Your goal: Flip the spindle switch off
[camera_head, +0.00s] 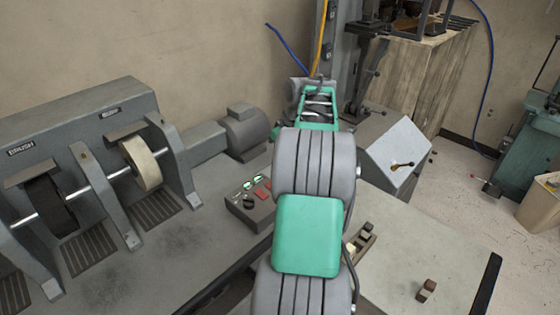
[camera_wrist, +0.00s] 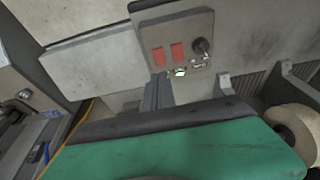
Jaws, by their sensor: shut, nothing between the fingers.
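A grey control box (camera_head: 250,207) stands on the bench, left of my arm in the head view. It carries two red switches, a black knob and small green lit parts. In the wrist view the control box (camera_wrist: 172,28) shows a left red switch (camera_wrist: 158,57), a right red switch (camera_wrist: 177,51), the knob (camera_wrist: 201,46) and a lit green part (camera_wrist: 181,72). I cannot read which is the spindle switch. My gripper (camera_wrist: 158,78) is shut and empty, its fingertips by the box's edge near the left red switch; contact is unclear. In the head view my arm hides the fingers.
A grinding machine (camera_head: 75,120) with a brush and a pale wheel (camera_head: 142,163) fills the left. A grey motor (camera_head: 245,133) sits behind the box. A sloped grey housing (camera_head: 395,150) stands right of my arm. Small blocks lie on the bench at right.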

